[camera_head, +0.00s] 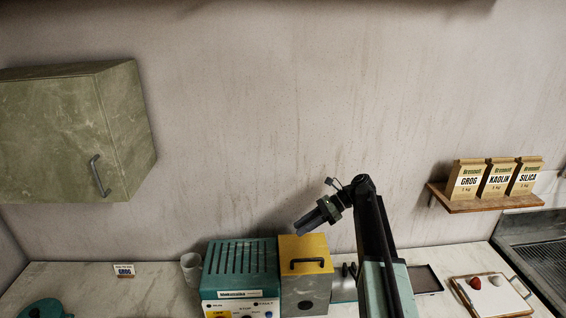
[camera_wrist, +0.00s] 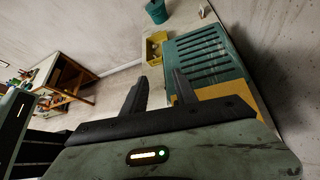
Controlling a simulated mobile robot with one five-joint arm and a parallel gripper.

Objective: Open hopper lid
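The hopper lid (camera_head: 316,246) is yellow with a dark bar handle (camera_head: 306,265) on its front part. It lies shut on a grey box beside the teal machine (camera_head: 240,258). In the wrist view part of the yellow lid (camera_wrist: 236,97) shows behind my gripper's body, and its handle is hidden there. My gripper (camera_head: 299,231) is above the lid's back part, apart from it, and points down to the left. In the wrist view its two fingers (camera_wrist: 161,88) stand apart with nothing between them.
A white cup (camera_head: 191,269) stands left of the teal machine. A dark tray (camera_head: 427,279) and a white board (camera_head: 492,296) lie to the right. A green wall cabinet (camera_head: 60,130) hangs at left. A shelf (camera_head: 480,204) holds three labelled bags.

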